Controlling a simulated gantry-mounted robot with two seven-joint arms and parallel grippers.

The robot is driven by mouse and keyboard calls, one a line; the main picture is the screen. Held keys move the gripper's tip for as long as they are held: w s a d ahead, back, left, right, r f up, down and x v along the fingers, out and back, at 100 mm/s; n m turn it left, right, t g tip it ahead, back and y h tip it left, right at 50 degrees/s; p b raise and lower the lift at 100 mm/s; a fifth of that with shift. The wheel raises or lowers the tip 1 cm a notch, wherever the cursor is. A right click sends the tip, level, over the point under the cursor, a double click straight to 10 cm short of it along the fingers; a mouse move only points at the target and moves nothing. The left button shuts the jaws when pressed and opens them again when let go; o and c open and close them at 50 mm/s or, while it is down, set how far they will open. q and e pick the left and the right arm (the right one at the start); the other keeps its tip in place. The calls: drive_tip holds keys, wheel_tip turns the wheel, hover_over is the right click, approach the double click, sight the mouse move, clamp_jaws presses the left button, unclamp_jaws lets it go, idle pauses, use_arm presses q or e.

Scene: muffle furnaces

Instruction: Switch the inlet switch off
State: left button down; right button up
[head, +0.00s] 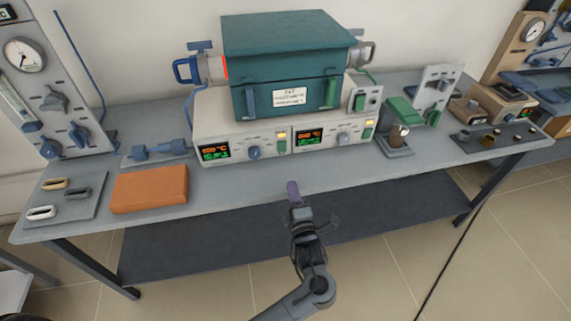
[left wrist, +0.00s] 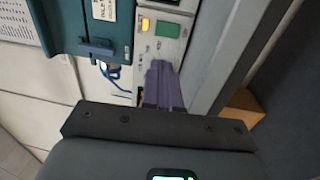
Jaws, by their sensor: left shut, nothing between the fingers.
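The teal furnace (head: 290,65) stands on a pale control base (head: 228,128) on the bench. I cannot tell which control is the inlet switch. My left gripper (head: 293,187) is shut and empty, in front of the bench's front edge, apart from the base. In the left wrist view its purple fingers (left wrist: 162,82) point toward a panel with a lit amber lamp (left wrist: 145,25) and a green rocker (left wrist: 167,29). My right gripper is out of view.
An orange brick (head: 150,188) and a tray (head: 88,207) with small dishes lie on the bench's left. A gauge panel (head: 45,85) stands behind them. A green-topped device (head: 404,110) stands right of the base. The bench strip before the base is clear.

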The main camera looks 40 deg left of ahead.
sight(282, 145)
use_arm(q)
drive_tip(key=shift+w+f+b, duration=0.15)
drive_tip(key=shift+w+b, duration=0.2)
drive_tip(key=shift+b, duration=0.05)
drive_tip(key=b+x, duration=0.3)
drive_tip(key=x, duration=1)
drive_tip(key=shift+d+b, duration=0.1)
drive_tip(key=shift+b, duration=0.2)
drive_tip(key=shift+w+a+r, duration=0.2)
drive_tip(key=shift+w+a, duration=0.1)
drive_tip(key=shift+a, duration=0.1)
